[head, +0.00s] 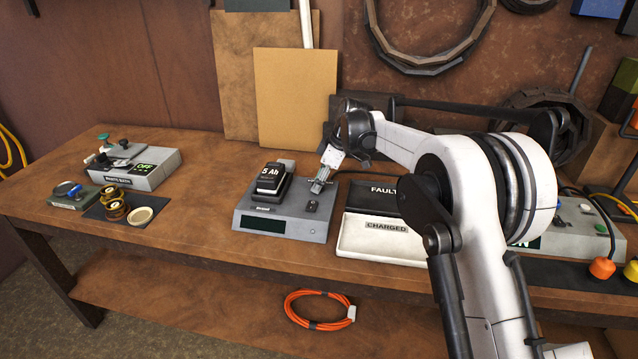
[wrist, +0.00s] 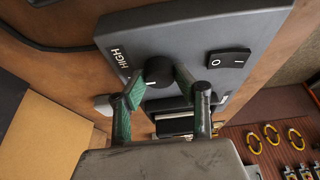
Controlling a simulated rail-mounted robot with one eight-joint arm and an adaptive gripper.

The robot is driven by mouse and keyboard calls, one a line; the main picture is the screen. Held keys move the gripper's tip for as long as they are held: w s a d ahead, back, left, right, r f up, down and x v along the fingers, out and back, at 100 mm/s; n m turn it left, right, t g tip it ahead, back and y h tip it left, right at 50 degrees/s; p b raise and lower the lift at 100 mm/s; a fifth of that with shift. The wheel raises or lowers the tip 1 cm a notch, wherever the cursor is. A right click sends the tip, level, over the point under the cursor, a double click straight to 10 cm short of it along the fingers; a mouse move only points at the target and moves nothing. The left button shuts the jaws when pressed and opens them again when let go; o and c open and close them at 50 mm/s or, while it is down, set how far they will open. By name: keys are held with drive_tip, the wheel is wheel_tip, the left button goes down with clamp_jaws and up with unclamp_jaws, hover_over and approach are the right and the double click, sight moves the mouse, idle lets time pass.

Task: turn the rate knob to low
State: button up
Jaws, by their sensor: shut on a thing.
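The charger (head: 243,212) is a grey box on the bench, with a 5 Ah battery (head: 270,177) seated on it. The dark round rate knob (wrist: 158,69) is on its top face in the wrist view, with a HIGH label (wrist: 119,57) to its left. A white pointer mark shows on the knob's lower part in that view. My gripper (wrist: 158,79) has its green-padded fingers on either side of the knob, shut on it. In the head view my gripper (head: 319,184) hides the knob. No low label is visible.
A rocker switch (wrist: 228,59) sits close to the knob, right of it in the wrist view. Trays marked FAULT (head: 380,190) and CHARGED (head: 385,240) stand right of the charger.

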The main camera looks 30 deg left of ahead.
idle(0.4)
drive_tip(key=o, duration=1.1)
drive_tip(key=v, duration=1.2)
